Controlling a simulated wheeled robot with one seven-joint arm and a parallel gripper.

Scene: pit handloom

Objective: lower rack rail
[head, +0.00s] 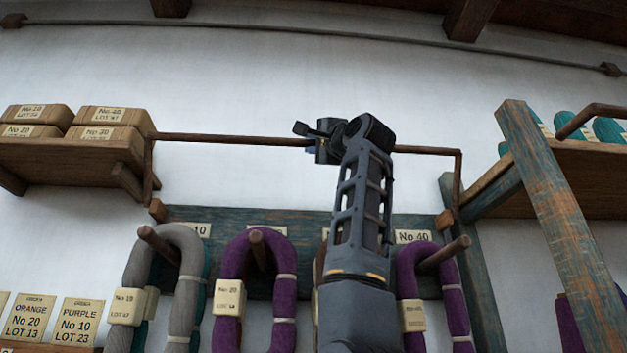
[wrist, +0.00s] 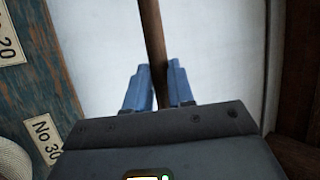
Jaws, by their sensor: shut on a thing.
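The rack rail (head: 230,139) is a thin dark brown bar. In the head view it runs level in front of the white wall, above the hank pegs. At each end an upright arm (head: 457,180) drops from it to a small wooden block (head: 157,210) on the rack board. My gripper (head: 322,148) is at about the middle of the rail and is shut on it. In the wrist view the rail (wrist: 152,35) passes down between the blue fingers of my gripper (wrist: 158,68). My arm hides part of the rack board and pegs below.
The blue-green rack board (head: 290,218) carries pegs with a grey hank (head: 190,260) and purple hanks (head: 258,285). A wooden shelf (head: 70,158) with labelled boxes is at left. A slanted wooden post (head: 560,220) stands at right. Bare wall lies above the rail.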

